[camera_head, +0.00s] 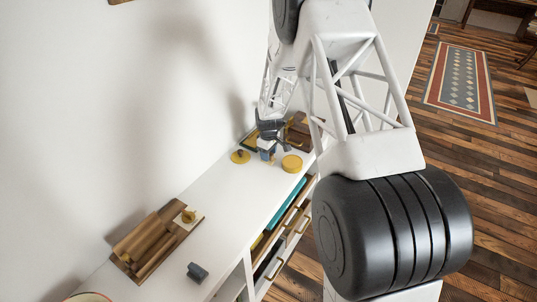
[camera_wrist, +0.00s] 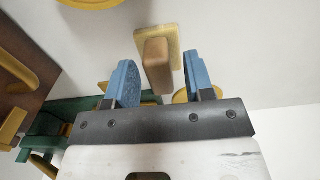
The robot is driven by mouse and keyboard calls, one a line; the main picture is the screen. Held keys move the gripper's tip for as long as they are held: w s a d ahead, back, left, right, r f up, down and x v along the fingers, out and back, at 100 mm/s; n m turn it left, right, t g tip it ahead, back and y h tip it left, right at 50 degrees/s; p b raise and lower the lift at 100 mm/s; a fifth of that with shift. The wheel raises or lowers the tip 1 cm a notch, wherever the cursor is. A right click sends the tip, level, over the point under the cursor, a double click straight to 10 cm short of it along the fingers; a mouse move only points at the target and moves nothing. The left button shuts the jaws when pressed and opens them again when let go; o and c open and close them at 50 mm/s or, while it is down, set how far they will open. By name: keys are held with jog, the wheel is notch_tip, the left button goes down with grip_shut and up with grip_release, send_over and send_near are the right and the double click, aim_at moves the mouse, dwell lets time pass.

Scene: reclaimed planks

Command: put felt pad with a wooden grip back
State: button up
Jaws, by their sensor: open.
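The felt pad, a yellow square (camera_wrist: 167,39) with a brown wooden block as grip (camera_wrist: 157,64), shows in the wrist view just ahead of my gripper (camera_wrist: 160,66). The two blue fingers are open and stand apart on either side of the wooden grip's line, with space showing beside it. I cannot tell whether the grip is between the tips or slightly beyond them. In the head view my gripper (camera_head: 267,151) is low over the far part of the white shelf top (camera_head: 222,192); the pad cannot be made out there.
Yellow discs (camera_head: 240,157) (camera_head: 292,163) lie on both sides of my gripper. A green tray (camera_wrist: 60,118) and a brown box (camera_wrist: 22,72) are close by. The shelf's middle is clear.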

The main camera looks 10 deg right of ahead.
notch_tip(320, 180, up, 12)
dwell(0.6)
jog(key=shift+f, duration=0.1)
dwell(0.4)
jog(key=s+a+r+m+t, duration=0.1)
jog(key=s+r+m, duration=0.3)
jog(key=s+r, duration=1.85)
jog(key=s+r+m, duration=0.2)
jog(key=s, duration=1.3)
jog(key=s+r+m+t, duration=0.1)
jog(key=s+r+m, duration=0.1)
jog(key=s, duration=1.3)
jog(key=shift+a+r+m+t, duration=0.3)
jog(key=shift+a+m, duration=0.15)
jog(key=shift+m, duration=0.15)
